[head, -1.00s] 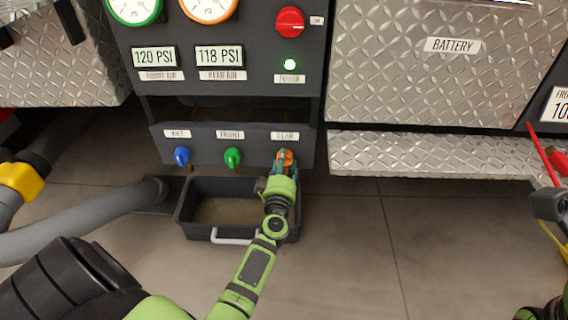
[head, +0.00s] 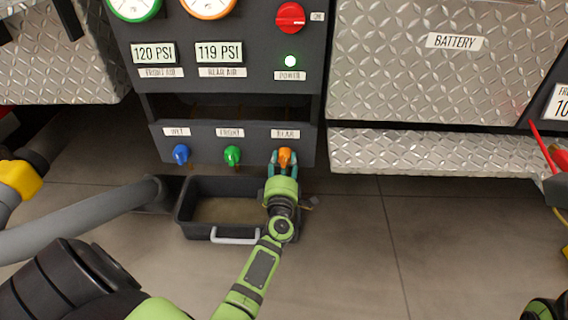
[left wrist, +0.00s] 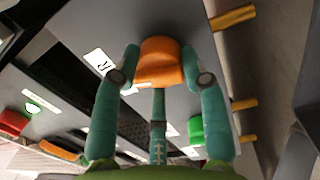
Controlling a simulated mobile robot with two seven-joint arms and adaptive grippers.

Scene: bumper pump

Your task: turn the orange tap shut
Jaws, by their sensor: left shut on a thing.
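The orange tap (head: 285,156) is at the right end of a row of three taps on the grey panel, under the REAR label. It also shows large in the left wrist view (left wrist: 160,62), between my fingers. My left gripper (head: 284,163) is shut on the orange tap, one teal finger on each side of it. In the left wrist view the left gripper (left wrist: 162,75) has its fingertips against the tap's sides. My right gripper is not clearly in view; only part of my right arm shows at the right edge of the head view.
The green tap (head: 232,155) and blue tap (head: 181,154) are to the left. A black tray (head: 190,222) with a light handle stands on the floor below. The REAR AIR display (head: 219,53) reads 119 PSI. Diamond-plate panels (head: 430,75) are at the right.

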